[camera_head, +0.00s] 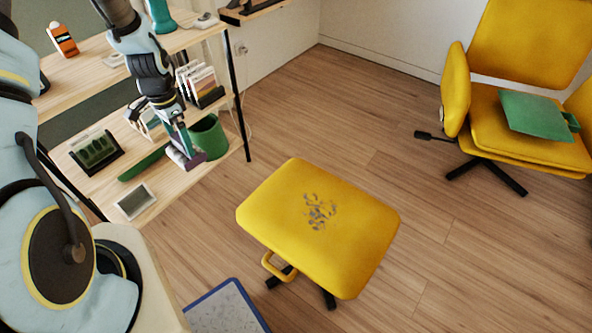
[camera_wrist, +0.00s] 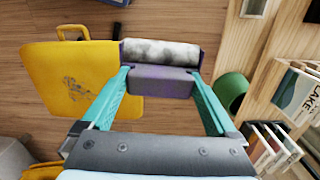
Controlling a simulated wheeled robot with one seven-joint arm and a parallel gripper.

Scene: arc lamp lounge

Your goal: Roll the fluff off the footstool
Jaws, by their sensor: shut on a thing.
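The yellow footstool (camera_head: 275,200) stands on the wood floor in the middle of the head view, with a patch of grey fluff (camera_head: 319,211) on its seat. The footstool (camera_wrist: 50,65) and its fluff (camera_wrist: 76,88) also show at the left of the wrist view. My gripper (camera_head: 180,147) is beside the shelves, left of the footstool and apart from it. In the wrist view its teal fingers (camera_wrist: 160,78) are shut on the purple body of a lint roller (camera_wrist: 160,52). The roller's white face has grey patches. The roller (camera_head: 190,161) looks small and partly hidden in the head view.
Wooden shelves (camera_head: 150,205) at the left hold books (camera_head: 200,84), a dark tray with green items (camera_head: 95,150) and a frame (camera_head: 134,202). A green bin (camera_head: 212,137) is beside my gripper. A yellow armchair (camera_head: 525,40) stands at right. The floor between shelves and footstool is clear.

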